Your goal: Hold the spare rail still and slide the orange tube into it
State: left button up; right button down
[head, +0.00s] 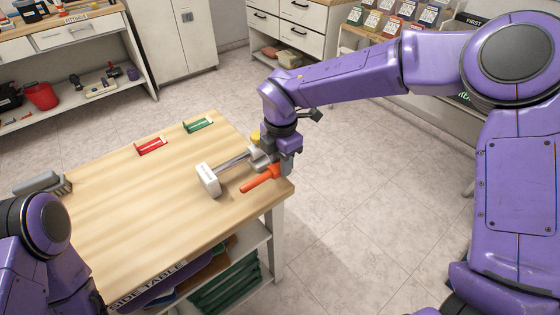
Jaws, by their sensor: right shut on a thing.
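An orange tube (261,180) lies slanted near the right edge of the wooden table, its right end at my right gripper (279,163). My right gripper is shut, apparently on that end of the tube; the fingertips are small and partly hidden.
A red item (151,146) and a green item (198,125) lie near the far edge of the table (130,220). A grey brush-like thing (42,184) is at its left corner. The table's middle and front are clear. Floor lies right of the table.

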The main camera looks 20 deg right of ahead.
jog(key=shift+f+b, duration=1.25)
jog(key=shift+f, duration=0.3)
jog(key=c, duration=0.7)
grip_release()
notch_tip(320, 180, up, 5)
jog(key=p, duration=0.3)
jog(key=shift+r+p, duration=0.1)
jog(key=shift+p, duration=0.3)
jog(key=shift+r, duration=0.1)
notch_tip(320, 180, up, 10)
jog(key=shift+r, duration=0.15)
